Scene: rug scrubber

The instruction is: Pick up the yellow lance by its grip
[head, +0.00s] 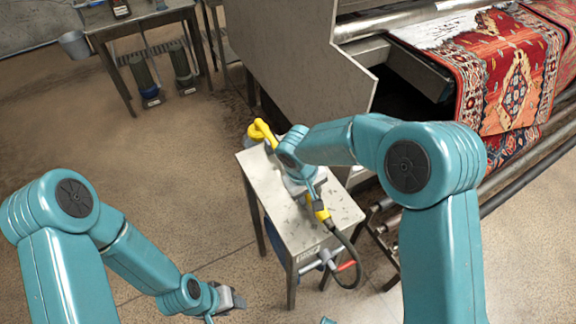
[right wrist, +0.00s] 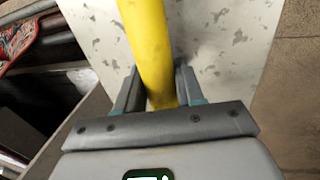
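The yellow lance (head: 263,130) lies along the small grey table, its far end past the table's back edge and its near end (head: 322,214) joined to a black hose. My right gripper (head: 308,190) is over the middle of the lance, and my arm hides much of that part. In the right wrist view the yellow tube (right wrist: 150,45) runs between the two fingers (right wrist: 160,88), which lie close against both sides. Whether the lance is lifted is hard to tell. My left gripper (head: 232,299) is low at the bottom, away from the lance; its fingers are too small to read.
The small table (head: 340,207) has bare worn top around the lance. A black hose (head: 350,262) loops off its front. A large machine (head: 300,50) with a red patterned rug (head: 515,70) stands behind right. A workbench (head: 140,22) and bucket (head: 75,44) are far left. Floor at left is clear.

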